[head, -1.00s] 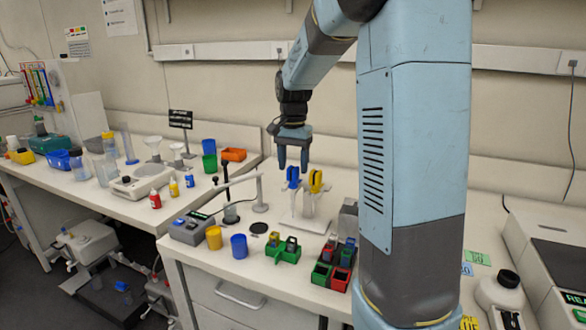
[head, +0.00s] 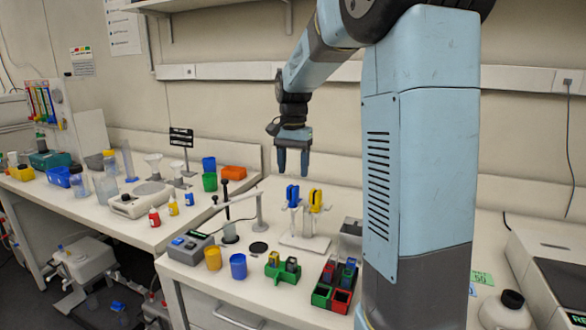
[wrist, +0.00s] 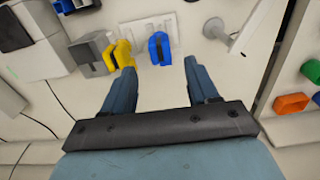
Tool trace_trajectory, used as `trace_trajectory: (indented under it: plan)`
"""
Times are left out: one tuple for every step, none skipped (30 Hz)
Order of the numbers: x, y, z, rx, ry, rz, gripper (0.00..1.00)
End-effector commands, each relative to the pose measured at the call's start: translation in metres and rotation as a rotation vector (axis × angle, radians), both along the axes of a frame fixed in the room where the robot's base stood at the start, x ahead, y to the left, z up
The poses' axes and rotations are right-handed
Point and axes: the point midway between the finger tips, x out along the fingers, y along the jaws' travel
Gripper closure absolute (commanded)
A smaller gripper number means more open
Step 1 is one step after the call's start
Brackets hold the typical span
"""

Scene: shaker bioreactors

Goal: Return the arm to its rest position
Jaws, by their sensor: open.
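My gripper (head: 293,160) hangs from my arm with its fingers pointing down, above the back of the bench. In the wrist view my gripper (wrist: 160,92) has its two fingers spread apart with nothing between them. Beyond the fingertips are a yellow pipette (wrist: 123,54) and a blue pipette (wrist: 159,48) on a white stand. In the head view the blue pipette (head: 292,196) and yellow pipette (head: 316,200) sit on the stand below my gripper, apart from it. My arm's column covers part of the bench on the right.
A dark-topped device (head: 191,246), a yellow cup (head: 213,258), a blue cup (head: 238,266) and green and red racks (head: 342,299) stand on the bench. An orange box (head: 233,173) is at the back left. The air around my gripper is clear.

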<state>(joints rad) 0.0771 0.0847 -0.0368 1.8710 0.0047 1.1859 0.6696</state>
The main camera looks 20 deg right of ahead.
Motion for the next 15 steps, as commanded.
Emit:
trace_trajectory:
  plan:
    - [0.0,0.0,0.0,0.0,0.0,0.0,0.41]
    - [0.0,0.0,0.0,0.0,0.0,0.0,0.41]
    - [0.0,0.0,0.0,0.0,0.0,0.0,0.41]
    - [0.0,0.0,0.0,0.0,0.0,0.0,0.41]
    - [0.0,0.0,0.0,0.0,0.0,0.0,0.41]
    - [0.0,0.0,0.0,0.0,0.0,0.0,0.41]
    - [0.0,0.0,0.0,0.0,0.0,0.0,0.41]
    - [-0.001,0.0,0.0,0.0,-0.001,0.001,0.41]
    - [-0.002,0.001,0.001,-0.001,-0.004,0.005,0.41]
    - [-0.004,0.001,0.002,0.0,-0.007,0.009,0.41]
    - [-0.006,0.002,0.004,0.0,-0.011,0.016,0.41]
    - [-0.011,0.003,0.007,-0.001,-0.019,0.029,0.41]
    - [-0.016,0.005,0.009,-0.001,-0.027,0.04,0.41]
    - [-0.021,0.006,0.012,-0.003,-0.035,0.053,0.41]
    - [-0.029,0.008,0.016,-0.004,-0.051,0.075,0.41]
